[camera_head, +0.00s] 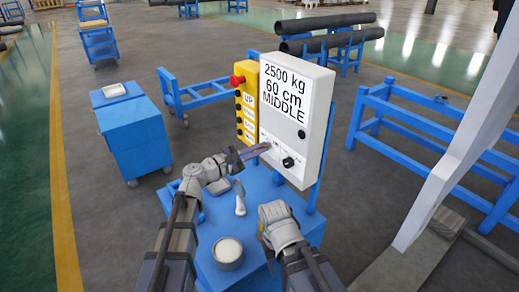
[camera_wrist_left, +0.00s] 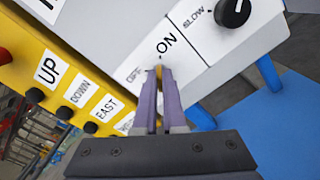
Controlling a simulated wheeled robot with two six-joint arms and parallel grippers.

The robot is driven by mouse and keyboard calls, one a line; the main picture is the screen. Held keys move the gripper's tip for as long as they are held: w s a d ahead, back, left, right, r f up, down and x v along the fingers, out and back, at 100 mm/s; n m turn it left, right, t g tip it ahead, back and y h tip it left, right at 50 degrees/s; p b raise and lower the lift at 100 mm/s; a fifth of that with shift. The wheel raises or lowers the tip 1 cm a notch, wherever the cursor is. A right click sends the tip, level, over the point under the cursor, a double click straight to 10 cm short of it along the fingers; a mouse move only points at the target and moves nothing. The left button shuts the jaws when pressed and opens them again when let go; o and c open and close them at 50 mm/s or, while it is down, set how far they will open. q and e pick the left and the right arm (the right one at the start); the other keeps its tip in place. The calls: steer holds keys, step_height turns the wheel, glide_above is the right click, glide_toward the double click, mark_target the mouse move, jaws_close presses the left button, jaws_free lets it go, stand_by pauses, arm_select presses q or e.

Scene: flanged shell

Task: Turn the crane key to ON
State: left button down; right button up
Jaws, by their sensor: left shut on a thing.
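The white crane control box (camera_head: 300,115) stands upright on the blue cart, with a sign reading 2500 kg, 60 cm, MIDDLE. My left gripper (camera_head: 266,147) reaches the lower left of its front. In the left wrist view, its purple fingers (camera_wrist_left: 160,82) are shut on a small brass-coloured key (camera_wrist_left: 158,70), mostly hidden between the tips. The ON label (camera_wrist_left: 166,43) is just above the fingertips and the OFF label (camera_wrist_left: 134,74) is to their left. The key's exact angle cannot be told. My right gripper (camera_head: 268,222) is low over the cart, away from the box; its fingers are unclear.
A black knob (camera_head: 288,162) with a SLOW label sits right of the key. A yellow button panel (camera_head: 246,105) with a red button (camera_head: 237,80) adjoins the box's left side. A white bottle-like item (camera_head: 240,205) and a round tin (camera_head: 228,252) stand on the blue cart (camera_head: 262,182).

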arm_select(q)
steer(key=shift+m, duration=0.6)
steer(key=c, duration=1)
jaws_free()
steer(key=v, duration=0.7)
steer(key=shift+s+a, duration=0.25)
steer(key=shift+a, duration=0.05)
